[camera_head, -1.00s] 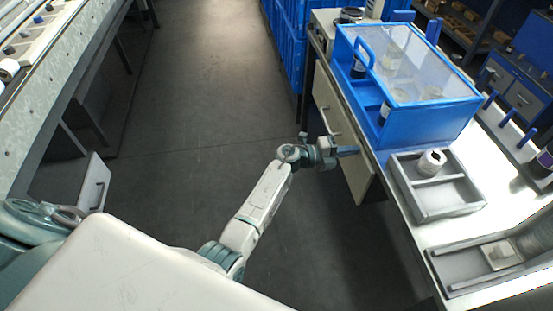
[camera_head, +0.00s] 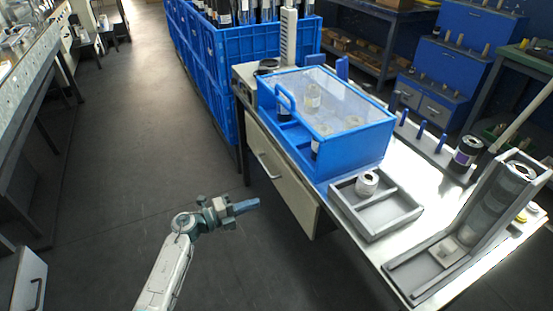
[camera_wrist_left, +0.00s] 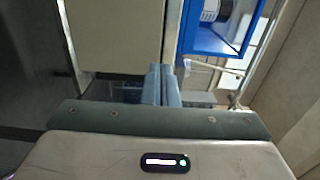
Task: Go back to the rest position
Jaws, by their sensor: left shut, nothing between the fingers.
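My left gripper (camera_head: 245,206) is in the lower middle of the head view, over the floor and to the left of the bench's drawer cabinet (camera_head: 280,180). Its blue-grey fingers lie together with nothing between them. The wrist view shows the same shut fingers (camera_wrist_left: 162,85) pointing away from the palm, with the beige cabinet panel (camera_wrist_left: 115,35) to their upper left. My right gripper is in neither view.
The bench (camera_head: 372,250) at right holds a blue clear-lidded box (camera_head: 355,143), a grey divided tray (camera_head: 405,207) and a grey roll holder (camera_head: 415,275). Stacked blue crates (camera_head: 205,75) stand behind. Open floor (camera_head: 120,150) lies to the left.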

